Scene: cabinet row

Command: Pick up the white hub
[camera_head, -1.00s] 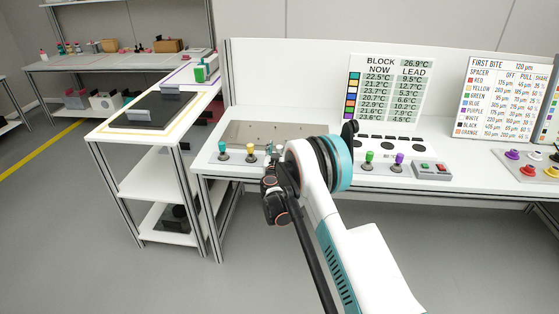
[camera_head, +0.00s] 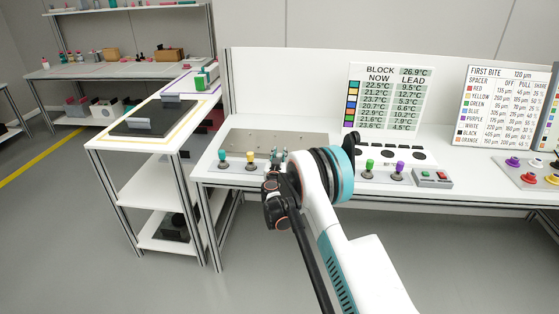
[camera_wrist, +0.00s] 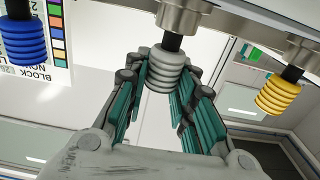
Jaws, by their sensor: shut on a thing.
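The white hub (camera_wrist: 164,72) is a ribbed pale grey-white knob on a black stem in the wrist view. My gripper (camera_wrist: 163,88) has its teal fingers on both sides of it and is shut on it. The stem still meets the metal fitting above it in that view. In the head view my gripper (camera_head: 279,157) is at the front of the white bench, mostly behind my wrist, and the white hub is hidden there.
A yellow hub (camera_wrist: 278,95) and a blue hub (camera_wrist: 22,45) flank the white one in the wrist view. In the head view, teal (camera_head: 222,155), yellow (camera_head: 250,157), green (camera_head: 369,166) and purple (camera_head: 398,168) knobs line the bench front. A red-green button box (camera_head: 432,178) stands right.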

